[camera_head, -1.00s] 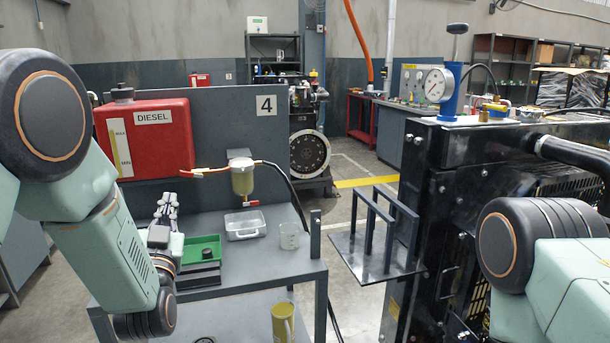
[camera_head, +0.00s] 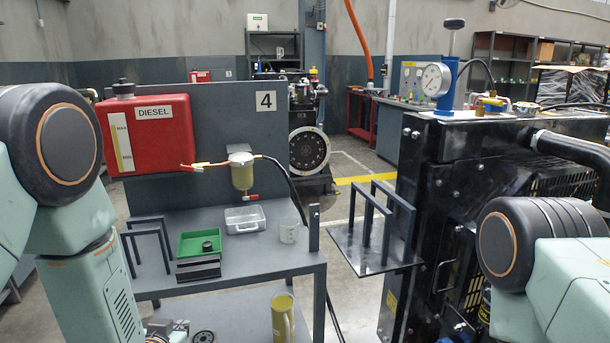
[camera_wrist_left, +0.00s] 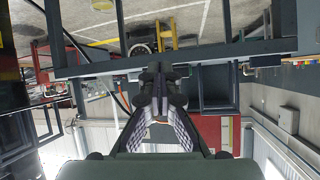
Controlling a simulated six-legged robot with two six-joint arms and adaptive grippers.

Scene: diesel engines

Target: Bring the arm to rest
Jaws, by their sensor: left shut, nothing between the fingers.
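My left arm comes in from the left in the head view and hangs down along the left side of the bench. My left gripper (camera_head: 172,328) shows only in part at the bottom edge, lower than the bench top. In the left wrist view the left gripper (camera_wrist_left: 158,72) has its fingers together at the tips, with nothing between them. My right arm shows at the right edge of the head view, bent; its gripper is out of view.
The grey bench (camera_head: 275,258) carries a green tray (camera_head: 190,245), a clear box (camera_head: 245,219) and a beaker (camera_head: 289,234). A red diesel tank (camera_head: 150,135) hangs behind it. A yellow jug (camera_head: 283,318) stands on the lower shelf. A black engine unit (camera_head: 440,190) stands at right.

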